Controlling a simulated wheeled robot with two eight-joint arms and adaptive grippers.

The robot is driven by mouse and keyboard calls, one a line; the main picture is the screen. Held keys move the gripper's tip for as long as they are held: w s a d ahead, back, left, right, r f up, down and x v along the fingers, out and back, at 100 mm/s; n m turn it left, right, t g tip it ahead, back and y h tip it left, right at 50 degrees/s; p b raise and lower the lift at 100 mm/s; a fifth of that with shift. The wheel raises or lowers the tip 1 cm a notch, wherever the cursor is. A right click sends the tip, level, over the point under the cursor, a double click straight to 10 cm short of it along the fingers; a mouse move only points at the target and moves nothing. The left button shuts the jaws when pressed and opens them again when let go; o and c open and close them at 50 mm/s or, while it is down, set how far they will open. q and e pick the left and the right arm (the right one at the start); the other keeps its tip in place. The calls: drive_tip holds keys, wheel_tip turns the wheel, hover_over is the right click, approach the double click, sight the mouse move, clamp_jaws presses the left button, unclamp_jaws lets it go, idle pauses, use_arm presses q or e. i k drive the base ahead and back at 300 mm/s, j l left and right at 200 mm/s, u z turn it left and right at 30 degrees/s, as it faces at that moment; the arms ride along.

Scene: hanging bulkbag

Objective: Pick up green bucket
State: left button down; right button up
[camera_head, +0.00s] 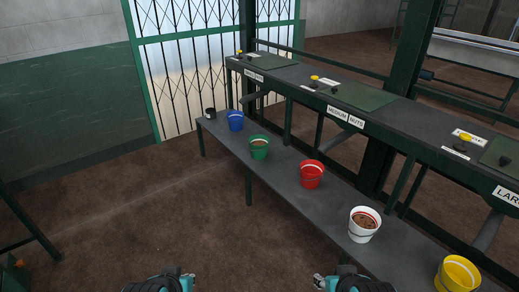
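The green bucket (259,150) stands upright on a long grey bench (280,172), between the blue bucket and the red bucket.
On the same bench stand a black cup (210,113), a blue bucket (235,121), a red bucket (312,174), a white bucket (363,225) and a yellow bucket (457,274). A dark counter (300,78) with labels runs behind and above. The brown floor (150,215) before the bench is clear.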

sight(258, 144)
drive_tip(key=u, duration=5.15)
drive_tip(key=z, duration=5.15)
drive_tip(key=i+l, duration=0.15)
drive_tip(key=i, duration=0.6)
drive_tip(key=i+l, duration=0.1)
drive_tip(key=i, duration=0.6)
drive_tip(key=i+l, duration=0.15)
drive_tip(key=i, duration=0.6)
